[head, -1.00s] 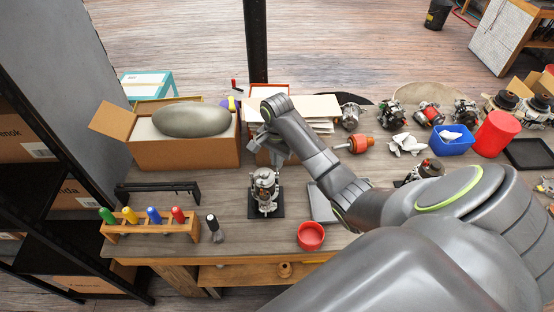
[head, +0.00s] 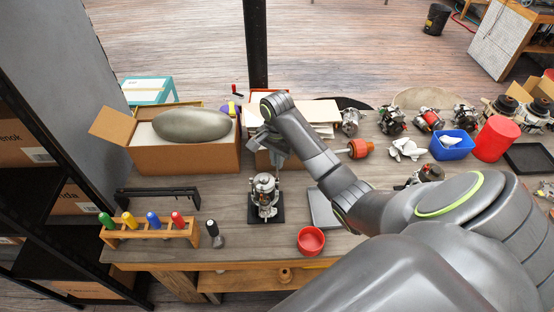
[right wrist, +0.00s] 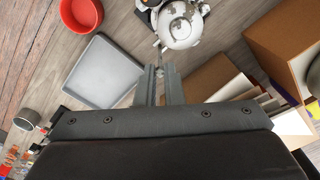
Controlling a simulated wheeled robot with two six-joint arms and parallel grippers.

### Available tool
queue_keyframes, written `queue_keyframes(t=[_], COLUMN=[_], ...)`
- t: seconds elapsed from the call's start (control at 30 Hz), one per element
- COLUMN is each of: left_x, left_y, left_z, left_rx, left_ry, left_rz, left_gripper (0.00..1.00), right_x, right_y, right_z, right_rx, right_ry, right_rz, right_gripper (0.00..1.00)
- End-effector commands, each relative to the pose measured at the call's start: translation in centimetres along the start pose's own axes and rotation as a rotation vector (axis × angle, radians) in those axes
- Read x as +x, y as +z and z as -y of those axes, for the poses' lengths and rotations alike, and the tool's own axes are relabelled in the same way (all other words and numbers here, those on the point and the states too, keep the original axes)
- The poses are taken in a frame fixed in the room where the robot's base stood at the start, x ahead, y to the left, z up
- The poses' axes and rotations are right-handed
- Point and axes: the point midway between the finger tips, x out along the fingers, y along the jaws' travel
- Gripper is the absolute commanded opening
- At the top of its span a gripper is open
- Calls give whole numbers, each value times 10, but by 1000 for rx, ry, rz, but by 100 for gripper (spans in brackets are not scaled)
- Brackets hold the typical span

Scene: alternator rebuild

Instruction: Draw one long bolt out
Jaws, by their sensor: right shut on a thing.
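The alternator (head: 264,186) stands upright on a small black base plate (head: 277,213) on the workbench. In the right wrist view the alternator (right wrist: 181,24) is at the top, just beyond my fingertips. My right gripper (head: 279,162) is just above and behind the alternator, seen from the head. In the right wrist view my right gripper (right wrist: 159,70) is shut on a thin long bolt (right wrist: 159,53), which shows between the fingertips near the alternator's edge. How far the bolt sits inside the housing I cannot tell. My left gripper is not in view.
A flat grey tray (head: 323,208) lies right of the alternator, with a red bowl (head: 311,239) in front. A screwdriver rack (head: 152,231) and a brush (head: 214,233) are at the left. A cardboard box (head: 187,158) stands behind. Several alternator parts crowd the back right.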

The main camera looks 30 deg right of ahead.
Motion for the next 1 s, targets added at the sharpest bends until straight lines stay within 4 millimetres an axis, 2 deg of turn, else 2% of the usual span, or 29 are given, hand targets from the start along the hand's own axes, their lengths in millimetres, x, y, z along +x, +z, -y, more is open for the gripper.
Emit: queue_keyframes(t=[0.53, 1.0], left_x=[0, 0], left_y=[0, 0], left_z=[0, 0], left_rx=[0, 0], left_ry=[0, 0], left_rz=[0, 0], left_gripper=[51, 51], right_x=[-22, -23], right_y=[0, 0], right_z=[0, 0], right_rx=[-1, 0], right_ry=[-1, 0], right_rz=[-1, 0], right_gripper=[0, 0])
